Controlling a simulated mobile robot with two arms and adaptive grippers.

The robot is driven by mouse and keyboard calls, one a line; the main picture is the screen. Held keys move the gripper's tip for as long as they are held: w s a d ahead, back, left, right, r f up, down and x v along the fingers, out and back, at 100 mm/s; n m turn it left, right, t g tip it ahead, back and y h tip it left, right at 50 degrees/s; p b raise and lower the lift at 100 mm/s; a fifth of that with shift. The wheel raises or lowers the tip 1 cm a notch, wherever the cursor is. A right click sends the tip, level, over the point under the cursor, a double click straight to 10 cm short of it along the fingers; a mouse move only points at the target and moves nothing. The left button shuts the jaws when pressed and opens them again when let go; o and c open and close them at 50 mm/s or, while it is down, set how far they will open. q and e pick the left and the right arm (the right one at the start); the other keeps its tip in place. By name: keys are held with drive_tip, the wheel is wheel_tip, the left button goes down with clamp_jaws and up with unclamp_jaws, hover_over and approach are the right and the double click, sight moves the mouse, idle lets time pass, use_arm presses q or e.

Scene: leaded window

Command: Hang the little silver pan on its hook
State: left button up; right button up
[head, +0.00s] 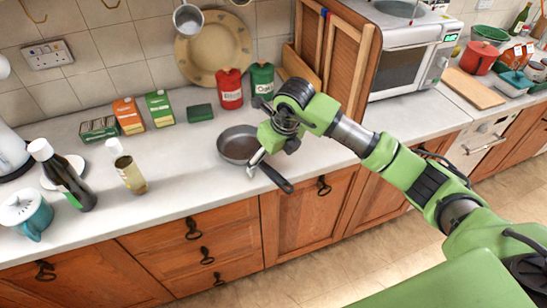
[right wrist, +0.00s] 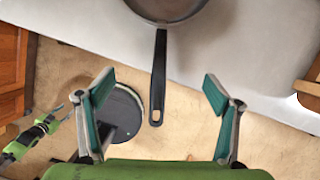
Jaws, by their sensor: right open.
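A small grey pan (head: 237,146) lies on the worktop near its front edge. Its dark handle (head: 275,179) points toward the front right and sticks out past the edge. In the right wrist view the pan (right wrist: 168,8) is at the top, and its handle hangs down into the space between my fingers. My right gripper (head: 257,166) is over the handle side of the pan. In the wrist view this gripper (right wrist: 158,88) is open, with one finger on each side of the handle and clear gaps. Wall hooks (head: 38,16) show at top left.
A silver pan (head: 188,19) hangs on the tiled wall, before a large plate (head: 212,50). Red (head: 230,90) and green (head: 262,78) canisters stand behind the pan. Bottles (head: 62,175), cartons (head: 128,116) and a teal pot (head: 26,215) stand left. A microwave (head: 405,55) is right.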

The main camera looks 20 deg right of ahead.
sight(268, 167)
drive_tip(key=shift+b+x, duration=2.2)
drive_tip(key=shift+x, duration=0.7)
drive_tip(key=shift+r, duration=0.1)
clamp_jaws()
drive_tip(key=shift+r, duration=0.15)
drive_tip(key=shift+r+p, duration=1.35)
drive_tip(key=shift+r, duration=1.05)
